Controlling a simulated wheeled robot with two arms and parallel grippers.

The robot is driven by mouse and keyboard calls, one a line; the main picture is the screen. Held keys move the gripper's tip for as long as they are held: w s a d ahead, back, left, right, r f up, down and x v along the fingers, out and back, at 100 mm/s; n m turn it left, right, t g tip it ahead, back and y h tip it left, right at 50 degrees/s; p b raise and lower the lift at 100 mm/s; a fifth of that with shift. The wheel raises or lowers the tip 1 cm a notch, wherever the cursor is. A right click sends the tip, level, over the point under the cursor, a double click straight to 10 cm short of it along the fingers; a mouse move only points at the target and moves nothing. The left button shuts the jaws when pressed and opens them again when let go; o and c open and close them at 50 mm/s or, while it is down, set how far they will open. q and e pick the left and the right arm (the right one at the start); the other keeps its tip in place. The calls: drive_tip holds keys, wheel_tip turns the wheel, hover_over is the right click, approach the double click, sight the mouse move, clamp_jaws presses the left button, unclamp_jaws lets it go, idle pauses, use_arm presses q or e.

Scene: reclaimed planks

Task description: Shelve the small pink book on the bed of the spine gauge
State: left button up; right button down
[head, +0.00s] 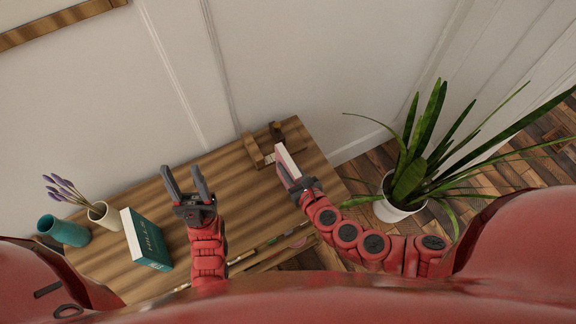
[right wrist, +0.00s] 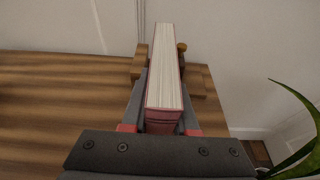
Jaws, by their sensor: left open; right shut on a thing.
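The small pink book (head: 289,165) is held in my right gripper (head: 291,180), which is shut on it. In the right wrist view the book (right wrist: 164,75) stands on edge between the fingers, pale pages up and pink cover at the sides. The spine gauge (head: 252,150) is a wooden frame with upright pieces at the back right of the wooden top. The book is beside its right end in the head view; the wrist view shows parts of the gauge (right wrist: 196,84) beyond and on both sides of it. Contact cannot be told. My left gripper (head: 181,170) is open and empty above the top.
A teal book (head: 146,240), a cream vase (head: 104,215) with purple flowers and a teal vase (head: 66,231) are at the left of the wooden top (head: 235,190). A potted plant (head: 397,205) stands to the right. The middle of the top is clear.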

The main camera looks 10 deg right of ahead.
drive_tip(key=w+a+b, duration=0.1)
drive_tip(key=w+a, duration=0.1)
drive_tip(key=w, duration=0.4)
drive_tip(key=w+a+b, duration=0.1)
drive_tip(key=w+a, duration=0.2)
drive_tip(key=w, duration=0.4)
drive_tip(key=shift+a, duration=0.25)
drive_tip(key=shift+f+b, duration=0.25)
drive_tip(key=shift+b, duration=0.05)
idle(0.3)
drive_tip(key=c, duration=0.6)
unclamp_jaws()
drive_tip(key=shift+s+d, duration=0.1)
drive_tip(key=shift+s, duration=0.05)
